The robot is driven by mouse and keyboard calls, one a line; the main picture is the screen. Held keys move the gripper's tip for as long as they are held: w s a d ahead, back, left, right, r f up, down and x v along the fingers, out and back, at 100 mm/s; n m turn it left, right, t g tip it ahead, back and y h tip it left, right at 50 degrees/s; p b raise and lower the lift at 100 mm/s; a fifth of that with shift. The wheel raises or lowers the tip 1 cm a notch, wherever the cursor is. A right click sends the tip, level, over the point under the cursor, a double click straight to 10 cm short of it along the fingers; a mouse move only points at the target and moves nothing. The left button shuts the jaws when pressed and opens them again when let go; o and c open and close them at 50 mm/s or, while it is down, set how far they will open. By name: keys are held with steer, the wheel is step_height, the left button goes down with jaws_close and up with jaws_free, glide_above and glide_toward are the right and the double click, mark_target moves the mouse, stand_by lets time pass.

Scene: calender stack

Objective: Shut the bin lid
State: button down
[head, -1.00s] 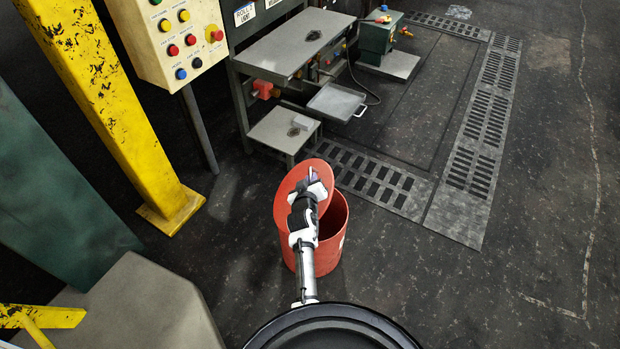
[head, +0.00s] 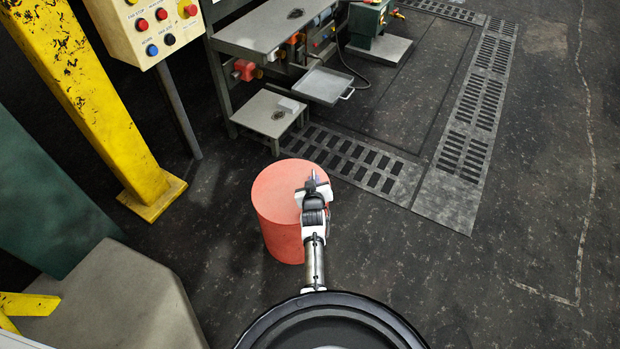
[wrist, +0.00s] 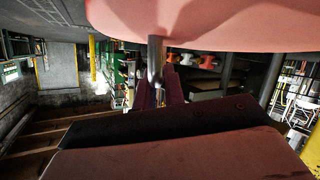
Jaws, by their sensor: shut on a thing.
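The red bin (head: 280,238) stands upright on the dark floor in the head view. Its round, lighter red lid (head: 275,190) lies over the top, and no dark opening shows. Whether the rim touches all round is hidden on the right by my arm. My gripper (head: 314,180) is at the right part of the lid. In the wrist view the lid's pinkish face (wrist: 220,22) fills the top. A short grey metal handle (wrist: 155,52) meets it there, and my gripper's fingers (wrist: 161,90) are shut on the handle.
A grey metal bench with a lower step (head: 268,112) and a tray (head: 320,84) stands behind the bin. A yellow post (head: 95,95) and a button panel (head: 160,25) are at left. Floor grates (head: 345,160) lie behind; the floor at right is clear.

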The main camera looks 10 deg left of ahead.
steer(key=shift+w+d+f+b, duration=0.1)
steer(key=shift+d+f+b, duration=0.2)
steer(key=shift+f, duration=0.2)
steer(key=shift+d+f+b, duration=0.15)
steer(key=shift+d+f, duration=0.1)
steer(key=shift+f, duration=0.25)
steer(key=shift+d+f, duration=0.1)
steer(key=shift+f, duration=0.05)
steer(key=c, duration=1.6)
jaws_free()
steer(key=shift+f, duration=0.15)
steer(key=shift+o, duration=0.5)
steer(key=shift+r, duration=0.2)
steer(key=shift+s+r+p, duration=0.2)
steer(key=shift+s+p, duration=0.05)
steer(key=shift+p, duration=0.1)
steer(key=p+v, duration=0.8)
steer(key=v, duration=0.5)
steer(key=shift+s+p, duration=0.15)
steer(key=shift+p, duration=0.2)
steer(key=shift+f, duration=0.15)
